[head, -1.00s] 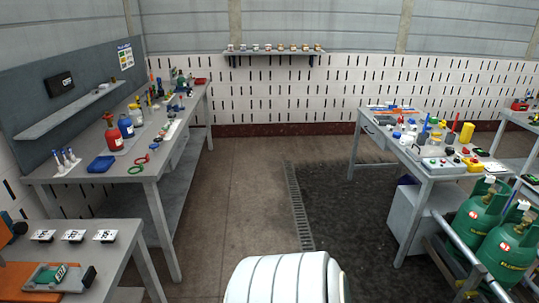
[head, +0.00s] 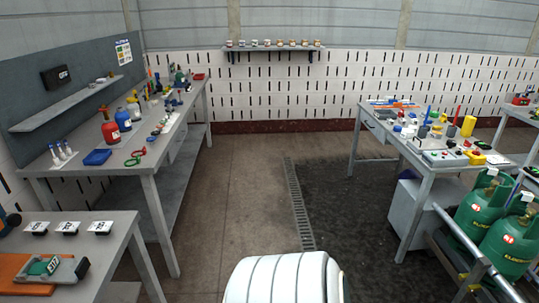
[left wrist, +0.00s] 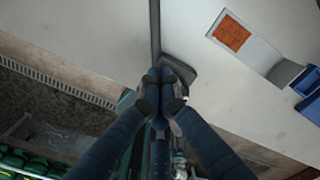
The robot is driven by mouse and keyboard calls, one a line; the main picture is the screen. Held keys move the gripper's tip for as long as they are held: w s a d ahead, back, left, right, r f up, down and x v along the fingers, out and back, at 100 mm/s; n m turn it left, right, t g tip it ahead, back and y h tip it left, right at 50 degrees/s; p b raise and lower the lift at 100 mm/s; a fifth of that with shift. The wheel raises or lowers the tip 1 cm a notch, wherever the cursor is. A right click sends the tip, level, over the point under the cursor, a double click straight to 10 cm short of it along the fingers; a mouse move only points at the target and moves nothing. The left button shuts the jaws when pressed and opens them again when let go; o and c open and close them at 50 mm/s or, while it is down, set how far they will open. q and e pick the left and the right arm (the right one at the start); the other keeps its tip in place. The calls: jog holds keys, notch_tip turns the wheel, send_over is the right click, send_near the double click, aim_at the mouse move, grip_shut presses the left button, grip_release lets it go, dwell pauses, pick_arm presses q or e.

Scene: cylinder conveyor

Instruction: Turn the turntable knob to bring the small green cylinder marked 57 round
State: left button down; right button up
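In the left wrist view my left gripper (left wrist: 160,88) has its dark fingers drawn together at the tips and looks shut. A dark bar (left wrist: 155,30) and a dark grey block (left wrist: 183,72) show just beyond the tips; I cannot tell whether they touch. Neither gripper is in the head view. I cannot make out a turntable, its knob or a small cylinder marked 57. Large green gas cylinders (head: 487,207) with white tops and red marks stand in a rack at the lower right; their numbers are too small to read surely.
A grey bench (head: 105,265) at lower left holds a green device (head: 42,266) on an orange mat (head: 15,267) and several numbered blocks (head: 68,228). A long cluttered workbench (head: 147,168) is behind it. Another cluttered table (head: 428,171) is at right. The middle floor (head: 230,210) is clear.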

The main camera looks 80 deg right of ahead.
pick_arm(q)
jog(key=shift+s+d+f, duration=0.2)
jog(key=shift+s+f, duration=0.15)
jog(key=shift+f, duration=0.15)
jog(key=shift+s+p, duration=0.15)
jog(key=shift+p, duration=0.15)
dwell(0.4)
jog(key=shift+a, duration=0.3)
jog(key=shift+a+r+p, duration=0.1)
jog(key=shift+r+p, duration=0.3)
jog(key=shift+r, duration=0.2)
jog(key=r+p, duration=0.2)
jog(key=r, duration=0.1)
jog(key=r+p, duration=0.1)
jog(key=r, duration=0.1)
jog(key=shift+w+a+r, duration=0.1)
jog(key=shift+w, duration=0.2)
jog(key=shift+w+a, duration=0.1)
